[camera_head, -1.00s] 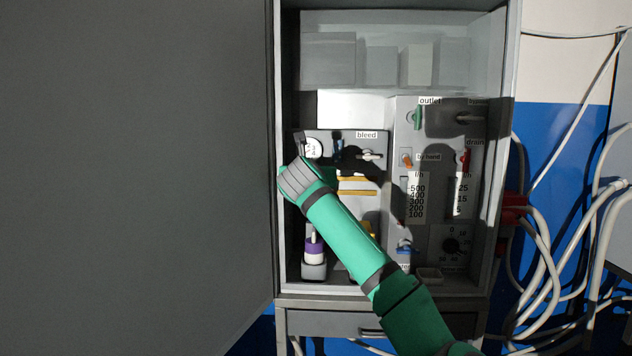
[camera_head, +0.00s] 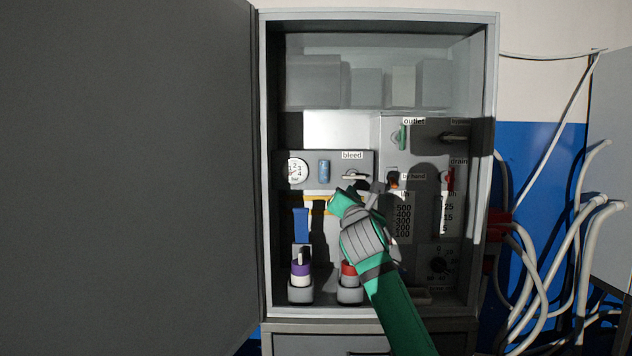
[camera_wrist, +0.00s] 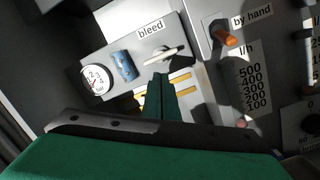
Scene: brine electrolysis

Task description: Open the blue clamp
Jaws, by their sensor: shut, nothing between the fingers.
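A flat upright blue piece (camera_head: 301,225), which may be the blue clamp, stands above a purple-and-white capped bottle (camera_head: 300,270) at the cabinet's lower left. A separate ribbed blue cylinder (camera_head: 324,171) is on the bleed panel (camera_head: 309,182), between the gauge and the bleed handle. It also shows in the wrist view (camera_wrist: 124,66). I cannot tell for certain which is the clamp. My gripper (camera_head: 352,192) is in front of the panel, right of both blue things and apart from them. In the wrist view its fingers (camera_wrist: 160,80) are together and empty, just below the bleed handle (camera_wrist: 160,54).
A round gauge (camera_head: 297,171) is at the panel's left. An orange by-hand knob (camera_wrist: 225,35) and flow scales are to the right. A red-capped bottle (camera_head: 350,272) stands low, partly behind my arm. The open cabinet door (camera_head: 130,170) fills the left; white hoses (camera_head: 545,270) hang outside right.

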